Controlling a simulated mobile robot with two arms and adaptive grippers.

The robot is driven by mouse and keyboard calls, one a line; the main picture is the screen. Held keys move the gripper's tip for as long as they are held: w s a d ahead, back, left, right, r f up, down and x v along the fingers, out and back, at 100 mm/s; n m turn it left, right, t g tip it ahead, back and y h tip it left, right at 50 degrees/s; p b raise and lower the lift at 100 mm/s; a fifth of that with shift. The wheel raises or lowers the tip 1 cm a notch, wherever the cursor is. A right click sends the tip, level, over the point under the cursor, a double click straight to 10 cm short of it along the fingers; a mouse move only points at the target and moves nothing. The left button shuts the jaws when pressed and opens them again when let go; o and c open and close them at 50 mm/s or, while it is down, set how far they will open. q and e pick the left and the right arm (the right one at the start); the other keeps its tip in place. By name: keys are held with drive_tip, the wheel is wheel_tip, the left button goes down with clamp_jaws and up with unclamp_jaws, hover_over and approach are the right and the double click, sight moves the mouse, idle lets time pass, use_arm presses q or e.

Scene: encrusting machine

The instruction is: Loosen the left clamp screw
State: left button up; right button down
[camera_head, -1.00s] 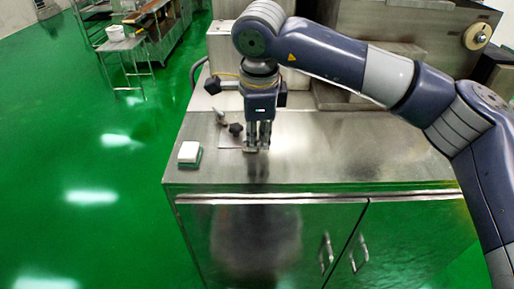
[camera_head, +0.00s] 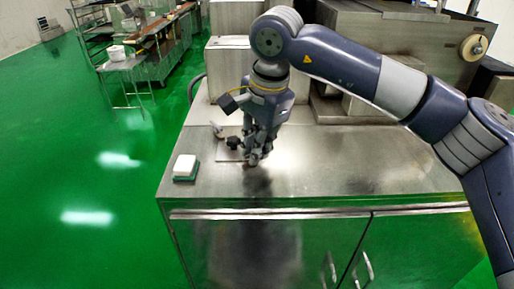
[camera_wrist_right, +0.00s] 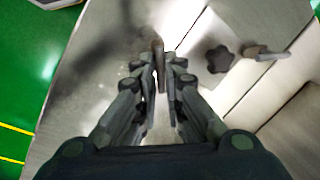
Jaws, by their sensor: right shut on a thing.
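My right gripper (camera_head: 253,161) points down at the left part of the steel counter top. In the right wrist view its fingers (camera_wrist_right: 162,75) are close together around a narrow brownish piece (camera_wrist_right: 158,50), which I take to be the left clamp screw. The fingers hide most of it. A black star-shaped knob (camera_wrist_right: 219,59) stands apart from the fingers, with a metal lever-like part (camera_wrist_right: 264,53) beside it. In the head view this knob (camera_head: 233,143) is just left of the gripper. My left gripper is not in view.
A white and green block (camera_head: 185,167) lies near the left edge of the counter (camera_head: 330,180). Grey machine housings (camera_head: 232,70) stand behind my gripper. The counter's front right is clear. A small table (camera_head: 124,64) stands far left on the green floor.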

drive_tip(key=shift+w+r, duration=0.15)
drive_tip(key=shift+r, duration=0.1)
drive_tip(key=c, duration=1.8)
unclamp_jaws()
drive_tip(key=shift+f, duration=0.15)
drive_tip(key=r, duration=0.4)
drive_tip(key=s+d+r, duration=0.1)
drive_tip(key=r, duration=0.6)
drive_tip(key=shift+s+d+r, duration=0.25)
drive_tip(key=shift+s+r, duration=0.15)
